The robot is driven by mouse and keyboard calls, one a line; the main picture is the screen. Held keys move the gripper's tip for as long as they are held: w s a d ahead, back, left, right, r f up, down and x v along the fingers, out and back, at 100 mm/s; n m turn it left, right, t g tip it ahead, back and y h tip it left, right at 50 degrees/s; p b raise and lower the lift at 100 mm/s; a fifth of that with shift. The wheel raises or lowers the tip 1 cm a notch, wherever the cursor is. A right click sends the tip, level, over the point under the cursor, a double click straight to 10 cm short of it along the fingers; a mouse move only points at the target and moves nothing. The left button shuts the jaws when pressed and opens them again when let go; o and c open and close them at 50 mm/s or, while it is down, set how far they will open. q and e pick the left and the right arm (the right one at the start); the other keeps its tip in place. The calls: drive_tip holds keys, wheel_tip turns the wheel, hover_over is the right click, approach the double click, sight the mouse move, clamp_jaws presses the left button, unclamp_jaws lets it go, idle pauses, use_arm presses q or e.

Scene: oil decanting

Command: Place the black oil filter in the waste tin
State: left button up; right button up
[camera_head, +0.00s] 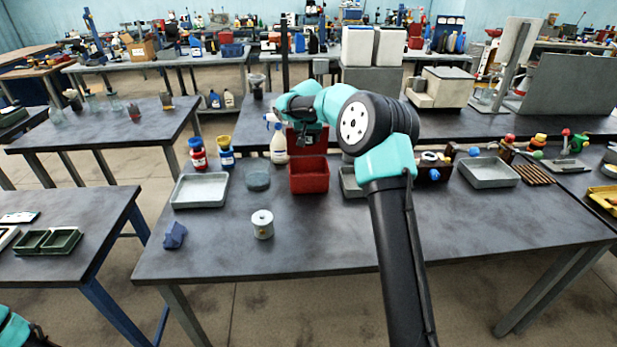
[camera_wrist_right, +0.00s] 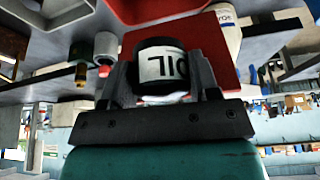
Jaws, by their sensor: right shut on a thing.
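My right gripper (camera_head: 303,138) is above the far part of the near table, over or just behind a red open-topped bin (camera_head: 309,176). In the right wrist view the gripper (camera_wrist_right: 162,82) is shut on the black oil filter (camera_wrist_right: 160,46), a short black cylinder with a white label with black letters. The filter sits between both fingers. It cannot be made out clearly in the head view. Red container surfaces (camera_wrist_right: 222,58) show close behind the filter in the wrist view. No label marks the waste tin; the red bin is the nearest container. My left gripper is out of view.
A grey tray (camera_head: 200,190), a round glass dish (camera_head: 257,181) and a spray bottle (camera_head: 278,147) stand left of the bin. The front right tabletop is clear.

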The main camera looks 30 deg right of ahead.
wheel_tip(320, 180, down, 13)
drive_tip(key=shift+f, duration=0.15)
drive_tip(key=shift+f, duration=2.1)
drive_tip(key=shift+f, duration=0.15)
drive_tip(key=o, duration=1)
drive_tip(key=shift+c, duration=0.2)
drive_tip(key=v, duration=1.2)
